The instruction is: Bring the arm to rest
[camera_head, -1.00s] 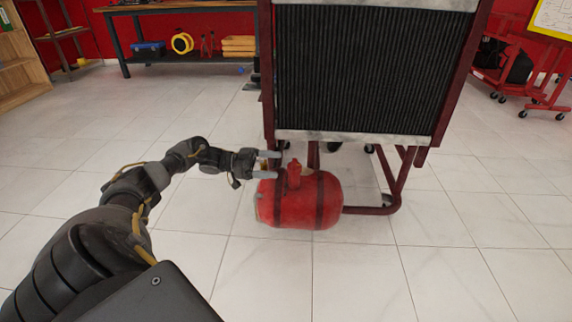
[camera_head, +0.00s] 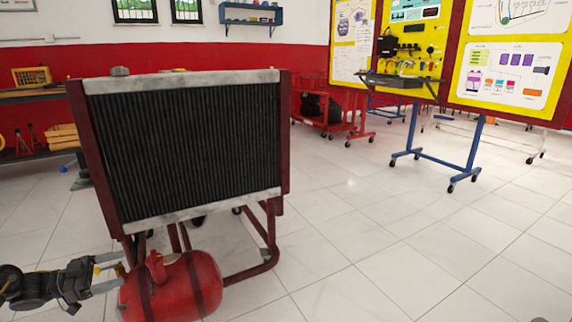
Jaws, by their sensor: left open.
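My left gripper (camera_head: 112,272) shows at the lower left of the head view, with its arm coming in from the left edge. Its two pale fingers are apart, so it is open. The fingers point at the red tank (camera_head: 172,288), close to its left top side; I cannot tell whether they touch it. The tank has dark bands and a red neck on top. It sits low at the front of the radiator stand (camera_head: 272,250). Most of my left arm is outside the picture. My right gripper is not in view.
The large black radiator (camera_head: 190,150) stands above the tank. A blue-legged stand with a yellow board (camera_head: 412,45) is at the right back. A red cart (camera_head: 340,112) stands at the back. The tiled floor (camera_head: 400,240) on the right is clear.

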